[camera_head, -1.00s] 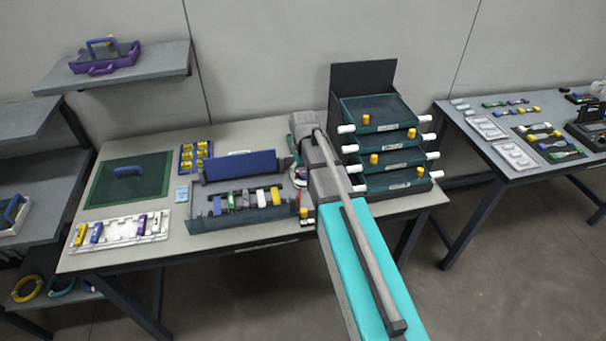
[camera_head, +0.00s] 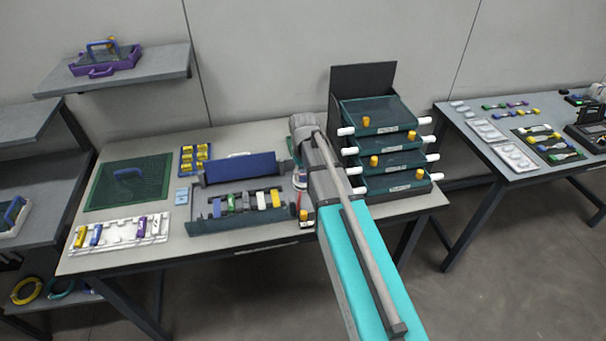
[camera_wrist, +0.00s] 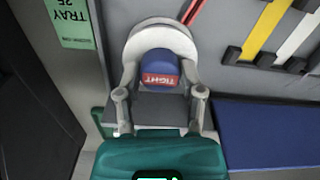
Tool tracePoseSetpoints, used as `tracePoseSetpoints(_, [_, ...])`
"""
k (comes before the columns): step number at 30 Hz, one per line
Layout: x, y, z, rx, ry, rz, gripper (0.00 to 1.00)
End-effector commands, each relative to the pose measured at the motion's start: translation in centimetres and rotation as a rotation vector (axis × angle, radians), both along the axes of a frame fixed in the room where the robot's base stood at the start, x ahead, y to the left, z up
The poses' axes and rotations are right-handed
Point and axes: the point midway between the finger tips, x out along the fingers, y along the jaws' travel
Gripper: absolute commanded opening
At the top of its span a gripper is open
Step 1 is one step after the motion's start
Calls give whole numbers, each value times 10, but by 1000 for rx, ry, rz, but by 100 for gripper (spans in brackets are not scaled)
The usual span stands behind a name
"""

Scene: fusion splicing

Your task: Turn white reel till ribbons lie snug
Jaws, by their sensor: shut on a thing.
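In the wrist view, the white reel (camera_wrist: 186,43) is a round rim around a blue hub (camera_wrist: 160,62). A red label reading "TIGHT" shows upside down on the hub's near side. My gripper (camera_wrist: 160,75) has its two grey fingers on either side of the blue hub, shut on the reel. The fingertips lie against the reel and partly cover it. In the head view, a small part of the reel (camera_head: 300,181) shows beside my wrist; my arm hides the rest. I cannot make out the ribbons on it.
A long blue block (camera_head: 240,167) and a grey tray with coloured strips (camera_head: 197,225) stand left of the reel. A stack of green trays with white handles (camera_head: 395,183) stands close on the right. A green label reading "TRAY 25" (camera_wrist: 72,22) shows at upper left of the wrist view.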

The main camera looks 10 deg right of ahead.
Motion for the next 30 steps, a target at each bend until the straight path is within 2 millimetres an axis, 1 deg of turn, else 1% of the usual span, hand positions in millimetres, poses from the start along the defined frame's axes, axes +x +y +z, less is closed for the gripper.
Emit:
tracePoseSetpoints(9, [0, 0, 0, 0, 0, 181, 3])
tracePoseSetpoints(20, [0, 0, 0, 0, 1, 207, 3])
tracePoseSetpoints(21, [0, 0, 0, 0, 1, 207, 52])
tracePoseSetpoints(26, [0, -1, 0, 0, 1, 206, 82])
tracePoseSetpoints(27, [0, -1, 0, 0, 0, 206, 85])
tracePoseSetpoints(30, [0, -1, 0, 0, 0, 206, 85])
